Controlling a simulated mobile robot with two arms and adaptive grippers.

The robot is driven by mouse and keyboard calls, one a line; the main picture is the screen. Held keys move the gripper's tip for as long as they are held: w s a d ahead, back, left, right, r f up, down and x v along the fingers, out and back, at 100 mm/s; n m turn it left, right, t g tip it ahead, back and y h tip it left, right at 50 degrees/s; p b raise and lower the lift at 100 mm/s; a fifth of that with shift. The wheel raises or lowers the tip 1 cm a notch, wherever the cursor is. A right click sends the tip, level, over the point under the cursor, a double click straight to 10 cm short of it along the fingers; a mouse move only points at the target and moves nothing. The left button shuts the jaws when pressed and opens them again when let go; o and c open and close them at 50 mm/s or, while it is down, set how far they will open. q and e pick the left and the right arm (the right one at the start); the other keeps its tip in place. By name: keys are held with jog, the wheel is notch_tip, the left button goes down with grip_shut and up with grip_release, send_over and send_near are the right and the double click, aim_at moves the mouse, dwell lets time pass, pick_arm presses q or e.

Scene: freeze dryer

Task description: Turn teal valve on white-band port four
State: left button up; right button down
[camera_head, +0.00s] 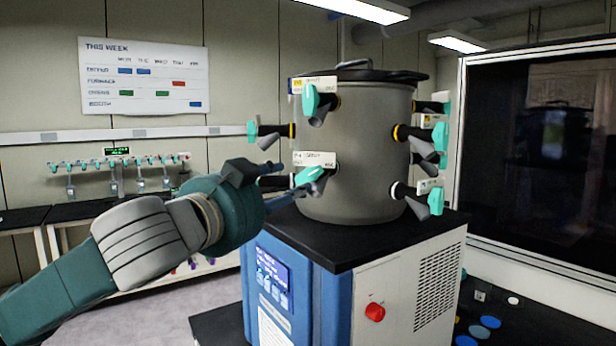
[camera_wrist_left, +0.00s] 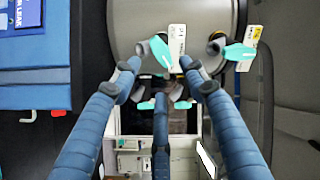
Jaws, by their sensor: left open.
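The steel drum chamber (camera_head: 372,150) carries several black ports with teal valves. The lower front port has a teal valve (camera_head: 310,175) under a white label (camera_head: 315,158) too small to read surely. My left gripper (camera_head: 292,181) is open at this valve, its fingertips around or just before the handle. In the left wrist view the teal handle (camera_wrist_left: 159,50) lies between and just beyond my two outer fingertips (camera_wrist_left: 160,66); I cannot tell if they touch. The lower right port, with a white band (camera_head: 396,190), has another teal valve (camera_head: 436,201). My right gripper is not in view.
Upper front (camera_head: 310,101), left (camera_head: 252,132) and right (camera_head: 440,136) valves stick out around the drum. It stands on a black top (camera_head: 400,240) over a blue cabinet with a red knob (camera_head: 375,312). A dark glass panel (camera_head: 540,150) stands at right.

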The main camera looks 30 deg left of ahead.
aim_at(309, 179)
pick_arm(q)
jog(key=w+p, duration=0.1)
jog(key=w, duration=0.2)
jog(key=w+p, duration=0.1)
jog(key=w, duration=0.1)
jog(key=w+a+p, duration=0.1)
jog(key=w, duration=0.2)
jog(key=shift+w, duration=0.35)
jog(key=shift+w+f, duration=0.1)
jog(key=shift+w, duration=0.2)
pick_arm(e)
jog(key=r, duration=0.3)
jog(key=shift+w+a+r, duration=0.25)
pick_arm(q)
jog(key=shift+c, duration=0.5)
grip_shut()
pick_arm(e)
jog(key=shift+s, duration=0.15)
